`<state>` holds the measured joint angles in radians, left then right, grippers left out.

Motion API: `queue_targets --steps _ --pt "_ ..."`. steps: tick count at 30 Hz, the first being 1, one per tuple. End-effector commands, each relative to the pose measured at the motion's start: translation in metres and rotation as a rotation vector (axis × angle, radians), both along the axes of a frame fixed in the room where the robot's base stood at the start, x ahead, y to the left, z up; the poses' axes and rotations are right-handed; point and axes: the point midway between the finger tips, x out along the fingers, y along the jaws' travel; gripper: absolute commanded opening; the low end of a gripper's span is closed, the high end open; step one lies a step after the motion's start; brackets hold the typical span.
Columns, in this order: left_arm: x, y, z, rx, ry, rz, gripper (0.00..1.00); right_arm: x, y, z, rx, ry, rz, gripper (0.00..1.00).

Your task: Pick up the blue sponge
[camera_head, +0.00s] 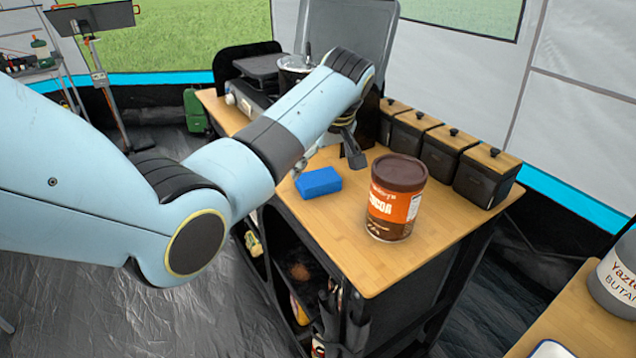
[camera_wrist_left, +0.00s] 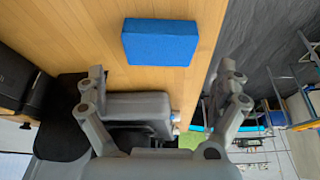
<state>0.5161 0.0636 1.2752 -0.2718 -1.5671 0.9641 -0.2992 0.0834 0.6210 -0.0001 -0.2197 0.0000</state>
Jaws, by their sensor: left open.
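The blue sponge (camera_head: 319,182) lies flat on the wooden counter (camera_head: 345,225), close to its left edge. In the left wrist view the sponge (camera_wrist_left: 160,42) is at the top middle, ahead of the fingers and apart from them. My left gripper (camera_head: 328,158) is above the counter just behind the sponge, partly hidden by my own arm. In the wrist view its two fingers (camera_wrist_left: 163,88) are spread wide with nothing between them. My right gripper is not in view.
A brown cocoa tin (camera_head: 395,200) stands right of the sponge. Several black canisters with wooden lids (camera_head: 445,150) line the back right edge. A pot (camera_head: 295,72) and a stove (camera_head: 258,95) are behind my arm. The counter front is clear.

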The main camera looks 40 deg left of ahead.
Motion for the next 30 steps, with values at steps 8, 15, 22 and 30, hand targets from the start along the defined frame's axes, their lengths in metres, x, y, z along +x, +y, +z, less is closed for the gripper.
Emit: queue_targets --steps 8,15,22,30 --pt "0.005 0.009 -0.027 -0.001 0.002 -0.001 1.0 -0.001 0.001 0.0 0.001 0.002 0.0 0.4" --pt "0.011 0.019 -0.058 0.0 0.001 -0.002 1.0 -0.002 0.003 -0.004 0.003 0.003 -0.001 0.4" --pt "0.012 0.02 -0.06 -0.001 -0.001 -0.002 1.0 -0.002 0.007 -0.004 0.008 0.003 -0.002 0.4" --pt "0.012 0.019 -0.06 -0.001 -0.001 -0.002 0.77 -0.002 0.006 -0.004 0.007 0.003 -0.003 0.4"
